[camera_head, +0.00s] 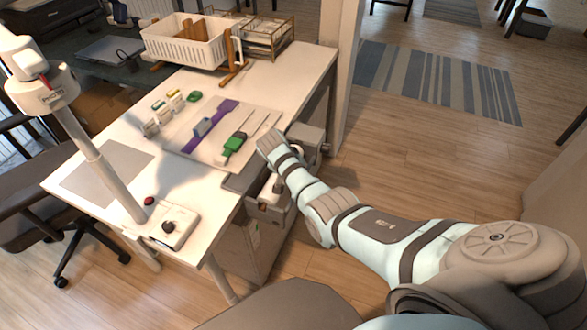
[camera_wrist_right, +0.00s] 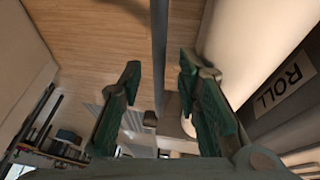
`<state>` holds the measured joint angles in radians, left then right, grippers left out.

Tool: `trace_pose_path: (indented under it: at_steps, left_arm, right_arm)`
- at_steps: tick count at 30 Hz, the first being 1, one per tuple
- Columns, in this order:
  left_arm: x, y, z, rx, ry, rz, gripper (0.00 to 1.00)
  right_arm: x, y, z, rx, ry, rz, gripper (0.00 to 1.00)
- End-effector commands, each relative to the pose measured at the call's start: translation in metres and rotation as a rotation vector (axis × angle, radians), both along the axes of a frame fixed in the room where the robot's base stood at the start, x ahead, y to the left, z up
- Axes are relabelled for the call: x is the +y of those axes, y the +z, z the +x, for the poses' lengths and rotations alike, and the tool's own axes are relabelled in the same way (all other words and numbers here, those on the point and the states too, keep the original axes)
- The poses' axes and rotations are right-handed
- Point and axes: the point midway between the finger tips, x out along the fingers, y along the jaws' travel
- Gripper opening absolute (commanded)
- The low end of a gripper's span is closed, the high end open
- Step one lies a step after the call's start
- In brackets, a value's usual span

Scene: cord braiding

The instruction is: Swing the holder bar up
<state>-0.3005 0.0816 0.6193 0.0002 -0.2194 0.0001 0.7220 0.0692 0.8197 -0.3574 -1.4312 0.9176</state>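In the right wrist view, my right gripper (camera_wrist_right: 160,68) is open, with its two green-padded fingers apart. A thin grey bar (camera_wrist_right: 160,30), probably the holder bar, runs down from the top of that view and lines up with the gap between the fingers. I cannot tell whether it lies between them or beyond them; neither finger visibly touches it. In the head view, my right arm reaches to the right edge of the white table (camera_head: 200,190), and its gripper is not clear there. I cannot pick out the bar in the head view. My left gripper is not in view.
A dark panel marked ROLL (camera_wrist_right: 278,90) is close on the right of the wrist view. On the table are a board with purple and green cords (camera_head: 235,140), a white basket (camera_head: 185,45), a control box with a knob (camera_head: 175,225) and a white post (camera_head: 110,180).

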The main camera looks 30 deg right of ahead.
Motion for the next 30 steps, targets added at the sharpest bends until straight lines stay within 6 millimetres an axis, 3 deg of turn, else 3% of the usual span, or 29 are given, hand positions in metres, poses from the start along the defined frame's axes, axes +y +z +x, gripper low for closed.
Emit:
trace_pose_path:
  at_steps: [4, 9, 20, 23, 25, 28, 30]
  left_arm:
    - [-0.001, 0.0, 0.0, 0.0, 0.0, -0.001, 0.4]
    - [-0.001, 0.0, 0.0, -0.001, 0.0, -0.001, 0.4]
    - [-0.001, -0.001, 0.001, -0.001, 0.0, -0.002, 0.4]
    - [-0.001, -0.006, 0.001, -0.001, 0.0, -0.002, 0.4]
    - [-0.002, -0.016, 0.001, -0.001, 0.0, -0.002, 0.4]
    - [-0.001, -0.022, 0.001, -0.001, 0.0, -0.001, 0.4]
    - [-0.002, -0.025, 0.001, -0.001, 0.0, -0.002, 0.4]
  right_arm:
    - [0.018, 0.04, -0.003, -0.005, 0.002, 0.0, 0.31]
    - [0.032, 0.073, -0.006, -0.001, 0.001, 0.0, 0.31]
    - [0.035, 0.081, -0.008, 0.001, 0.0, -0.001, 0.31]
    - [0.008, 0.083, -0.007, -0.01, -0.031, -0.037, 0.31]
    - [-0.041, 0.092, -0.007, -0.033, -0.052, -0.046, 0.31]
    - [-0.068, 0.104, -0.009, 0.105, 0.377, 0.014, 0.31]
    - [-0.075, 0.113, -0.012, 0.211, 0.796, 0.033, 0.31]
